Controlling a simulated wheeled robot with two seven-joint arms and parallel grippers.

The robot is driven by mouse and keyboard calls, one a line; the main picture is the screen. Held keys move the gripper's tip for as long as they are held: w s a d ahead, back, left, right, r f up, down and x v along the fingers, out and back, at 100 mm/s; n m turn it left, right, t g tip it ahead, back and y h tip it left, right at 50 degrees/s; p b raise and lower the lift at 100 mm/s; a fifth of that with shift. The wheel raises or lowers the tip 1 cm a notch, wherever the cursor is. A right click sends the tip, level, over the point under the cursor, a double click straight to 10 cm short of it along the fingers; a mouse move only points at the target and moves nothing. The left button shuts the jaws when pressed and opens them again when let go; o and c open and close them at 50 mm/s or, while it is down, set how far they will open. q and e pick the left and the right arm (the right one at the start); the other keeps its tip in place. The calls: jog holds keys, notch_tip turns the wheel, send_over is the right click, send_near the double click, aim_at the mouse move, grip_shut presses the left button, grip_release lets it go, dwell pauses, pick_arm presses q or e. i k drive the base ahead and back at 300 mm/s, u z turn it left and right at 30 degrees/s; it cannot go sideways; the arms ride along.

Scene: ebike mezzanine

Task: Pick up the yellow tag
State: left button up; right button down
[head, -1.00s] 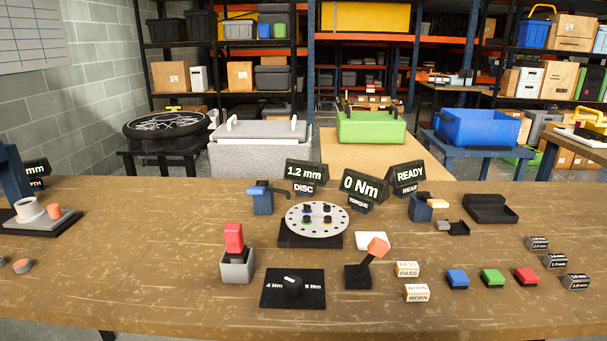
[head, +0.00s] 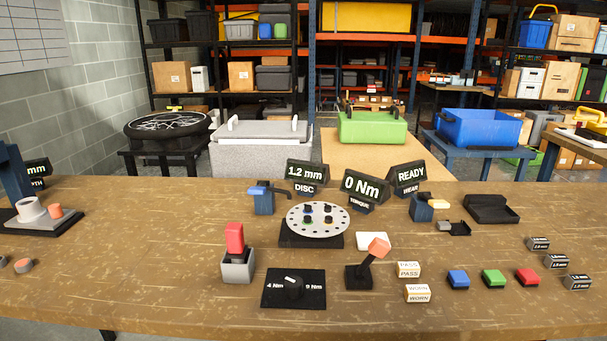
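I see no piece that is plainly a yellow tag. A row of small blocks lies at the right of the bench: a blue block (head: 458,279), a green block (head: 493,279) and a red block (head: 527,277). A pale yellow piece (head: 439,204) sits at the top of a blue stand (head: 421,209). The PASS block (head: 408,270) and the WORN block (head: 417,293) are white with tan edges. Neither of my grippers shows in the head view.
A perforated disc (head: 319,219) stands mid-bench, with a torque dial (head: 293,288), a lever with an orange knob (head: 378,248) and a red-topped grey holder (head: 236,254) around it. A black tray (head: 491,209) lies at the back right. The wooden bench (head: 130,260) is clear at centre left.

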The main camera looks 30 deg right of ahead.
aim_at(416, 293)
jog(key=z, duration=0.45)
jog(key=k, duration=0.15)
jog(key=z, duration=1.45)
jog(key=k, duration=0.85)
jog(key=u, duration=0.85)
jog(key=i, duration=1)
jog(key=z, duration=0.15)
